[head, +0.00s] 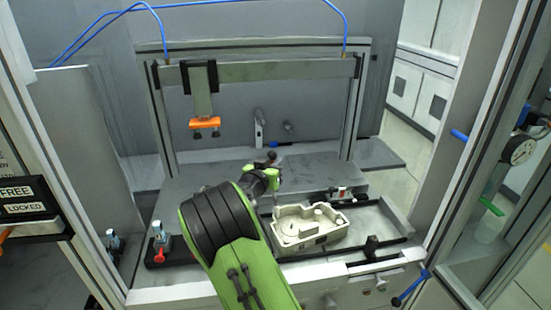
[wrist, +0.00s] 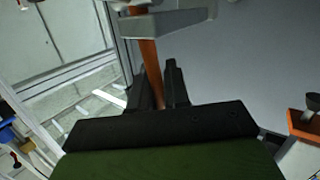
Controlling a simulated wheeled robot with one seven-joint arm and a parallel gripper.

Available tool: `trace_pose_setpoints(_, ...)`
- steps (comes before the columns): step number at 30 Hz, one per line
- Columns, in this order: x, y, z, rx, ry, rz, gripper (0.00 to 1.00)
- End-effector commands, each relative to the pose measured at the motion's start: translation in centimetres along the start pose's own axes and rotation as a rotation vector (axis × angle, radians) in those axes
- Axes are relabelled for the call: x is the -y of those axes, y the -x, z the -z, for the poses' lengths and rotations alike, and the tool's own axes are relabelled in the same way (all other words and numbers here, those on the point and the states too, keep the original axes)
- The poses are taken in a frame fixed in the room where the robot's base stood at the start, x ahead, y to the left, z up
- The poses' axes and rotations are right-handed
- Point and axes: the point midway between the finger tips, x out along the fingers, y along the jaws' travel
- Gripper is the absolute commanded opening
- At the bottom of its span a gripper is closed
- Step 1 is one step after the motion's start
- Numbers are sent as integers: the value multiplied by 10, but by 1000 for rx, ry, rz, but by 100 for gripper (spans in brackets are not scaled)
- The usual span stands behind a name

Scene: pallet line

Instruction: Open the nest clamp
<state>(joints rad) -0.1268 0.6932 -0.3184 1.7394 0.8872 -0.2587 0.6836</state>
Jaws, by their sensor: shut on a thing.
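My gripper (head: 272,158) is at the middle of the station, above the back of the raised grey plate. In the wrist view its two black fingers (wrist: 162,88) are shut on an orange-brown bar (wrist: 151,60), which looks like the clamp's handle. The bar runs up to a grey metal piece (wrist: 165,22). In the head view my arm and gripper hide this handle and the clamp's base. A cream housing (head: 310,228) with a hollow inside sits in the nest at right of my arm. I cannot tell whether the clamp presses on it.
A red-handled fixture (head: 158,238) stands at front left. A black knob (head: 371,246) is on the front rail. An overhead beam (head: 270,70) carries an orange press head (head: 205,123). Side posts frame the opening. A FREE/LOCKED sign (head: 20,199) is at far left.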

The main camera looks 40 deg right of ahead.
Motion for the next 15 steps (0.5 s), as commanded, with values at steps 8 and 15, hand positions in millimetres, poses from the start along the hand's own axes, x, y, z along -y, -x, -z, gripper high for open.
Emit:
trace_pose_setpoints(8,7,-11,1,168,109,0,0)
trace_pose_setpoints(15,13,-19,-6,274,181,0,0)
